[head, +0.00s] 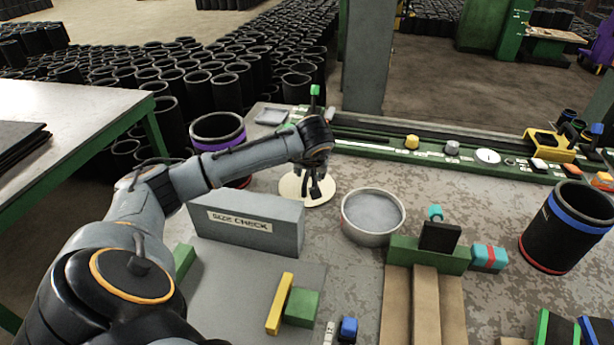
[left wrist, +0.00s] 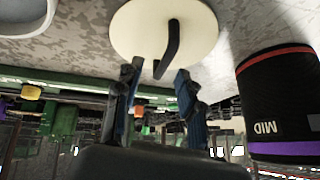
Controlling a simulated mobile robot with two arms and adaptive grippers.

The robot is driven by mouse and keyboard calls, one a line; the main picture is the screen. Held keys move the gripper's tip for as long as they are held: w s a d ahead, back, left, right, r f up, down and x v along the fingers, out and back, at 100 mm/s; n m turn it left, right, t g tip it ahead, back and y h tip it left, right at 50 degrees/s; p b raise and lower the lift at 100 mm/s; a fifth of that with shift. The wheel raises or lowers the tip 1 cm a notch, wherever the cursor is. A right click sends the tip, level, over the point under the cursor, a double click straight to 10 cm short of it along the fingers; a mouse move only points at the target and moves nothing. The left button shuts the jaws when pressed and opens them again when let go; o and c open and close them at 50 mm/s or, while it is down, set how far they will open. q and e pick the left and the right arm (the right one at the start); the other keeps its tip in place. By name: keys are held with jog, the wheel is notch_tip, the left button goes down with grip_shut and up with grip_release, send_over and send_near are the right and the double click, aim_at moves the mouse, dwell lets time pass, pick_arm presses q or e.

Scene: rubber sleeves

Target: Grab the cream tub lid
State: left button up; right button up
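The cream tub lid (head: 290,187) is a flat round disc lying on the worn bench top. In the left wrist view the lid (left wrist: 130,30) shows a black bent handle (left wrist: 172,42) standing up from its middle. My left gripper (head: 313,188) is over the lid, pointing down. In the left wrist view its two fingers (left wrist: 158,70) are apart, with the handle's end roughly between their tips. I see no contact between fingers and handle. A round pale metal tub (head: 372,236) with grey contents stands open just right of the lid. My right gripper is not in view.
A grey "SIZE CHECK" block (head: 250,225) stands left in front of the lid. A black sleeve with a purple band (head: 217,128) stands behind left; it reads "MID" in the wrist view (left wrist: 270,100). A green rail (head: 430,157) runs behind. A green block fixture (head: 405,252) is front right.

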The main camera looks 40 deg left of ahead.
aim_at(307, 175)
pick_arm(q)
jog(key=shift+x, duration=0.75)
jog(key=b+x, duration=0.2)
jog(key=a+b+x, duration=0.1)
jog(key=b+x, duration=0.1)
jog(key=shift+w+a+f, duration=0.1)
jog(key=shift+w, duration=0.15)
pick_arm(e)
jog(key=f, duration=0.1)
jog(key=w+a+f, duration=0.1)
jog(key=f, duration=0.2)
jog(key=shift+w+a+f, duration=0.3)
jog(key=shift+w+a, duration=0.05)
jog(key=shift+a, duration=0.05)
pick_arm(q)
jog(key=shift+s, duration=0.1)
jog(key=shift+c, duration=0.2)
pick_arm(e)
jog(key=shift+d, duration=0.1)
pick_arm(q)
grip_shut()
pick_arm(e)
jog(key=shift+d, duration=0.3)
